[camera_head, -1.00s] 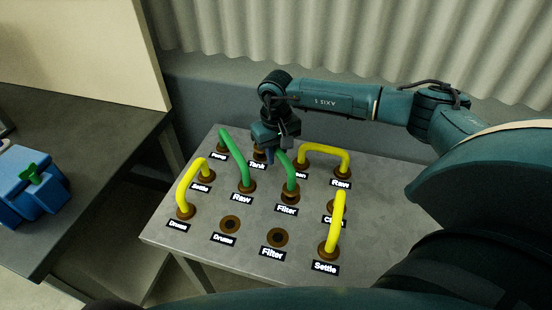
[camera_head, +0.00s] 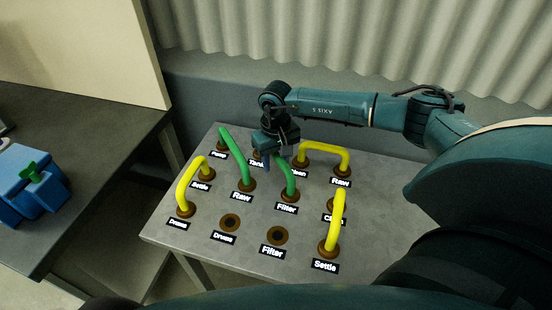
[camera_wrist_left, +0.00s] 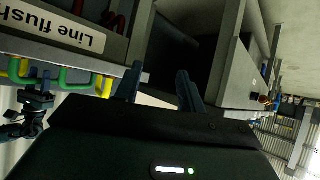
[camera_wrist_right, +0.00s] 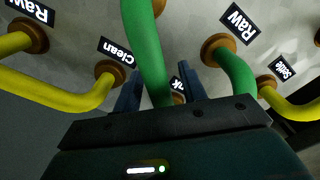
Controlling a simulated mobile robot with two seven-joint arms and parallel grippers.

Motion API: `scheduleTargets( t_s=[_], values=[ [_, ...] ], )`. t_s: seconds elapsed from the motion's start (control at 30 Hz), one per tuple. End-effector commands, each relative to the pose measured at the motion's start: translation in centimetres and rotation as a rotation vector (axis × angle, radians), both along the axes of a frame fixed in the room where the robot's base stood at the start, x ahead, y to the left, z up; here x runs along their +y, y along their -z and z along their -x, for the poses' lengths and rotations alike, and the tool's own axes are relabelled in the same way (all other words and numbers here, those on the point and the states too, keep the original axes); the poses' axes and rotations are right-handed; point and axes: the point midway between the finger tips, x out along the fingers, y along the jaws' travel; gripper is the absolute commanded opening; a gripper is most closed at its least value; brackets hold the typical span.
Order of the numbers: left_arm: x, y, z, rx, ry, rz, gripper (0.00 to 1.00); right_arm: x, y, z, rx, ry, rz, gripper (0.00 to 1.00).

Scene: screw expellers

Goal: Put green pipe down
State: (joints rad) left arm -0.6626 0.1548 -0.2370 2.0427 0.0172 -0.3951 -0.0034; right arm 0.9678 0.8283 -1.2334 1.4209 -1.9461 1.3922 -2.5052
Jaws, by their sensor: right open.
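One green pipe (camera_head: 289,179) arches from the Filter socket (camera_head: 289,196) back toward the Tank socket, where my right gripper (camera_head: 279,160) hides its far end. In the right wrist view this pipe (camera_wrist_right: 148,55) runs between the spread fingers of the right gripper (camera_wrist_right: 160,92). The jaws are open around it; contact is not clear. A second green pipe (camera_head: 238,159) arches between the Pump and Raw sockets. My left gripper (camera_wrist_left: 158,88) has its fingers apart with nothing between them, seen only in the left wrist view.
Yellow pipes stand at the left (camera_head: 184,184), back right (camera_head: 325,151) and front right (camera_head: 335,220) of the grey table (camera_head: 205,250). Front Drums (camera_head: 230,223) and Filter (camera_head: 277,235) sockets are empty. A dark counter (camera_head: 75,130) with a blue object (camera_head: 28,190) stands left.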

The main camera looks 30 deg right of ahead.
Motion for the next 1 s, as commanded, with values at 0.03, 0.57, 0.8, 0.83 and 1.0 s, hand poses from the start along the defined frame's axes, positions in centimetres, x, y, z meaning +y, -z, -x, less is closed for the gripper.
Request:
scheduleTargets(
  t_s=[0.03, 0.57, 0.8, 0.83, 1.0],
  values=[
    [0.0, -0.1, 0.0, 0.000, 0.001, -0.002, 0.40, 0.0, 0.0, 0.0, 0.000, 0.000, 0.000, 0.42],
    [-0.1, 0.7, 0.0, -0.010, 0.008, -0.001, 0.40, 0.0, -8.5, -0.1, -0.006, -0.002, 0.000, 0.42],
    [-0.4, 0.2, -0.2, -0.029, 0.016, 0.008, 0.40, 0.0, -11.8, 0.0, -0.002, 0.000, -0.001, 0.42],
    [-0.4, 0.2, -0.2, -0.029, 0.016, 0.008, 0.40, 0.0, -11.9, 0.0, -0.001, 0.000, 0.000, 0.42],
    [-0.4, 0.3, -0.2, -0.028, 0.017, 0.007, 0.40, 0.0, -12.4, 0.0, 0.001, 0.000, 0.000, 0.42]
  ],
)
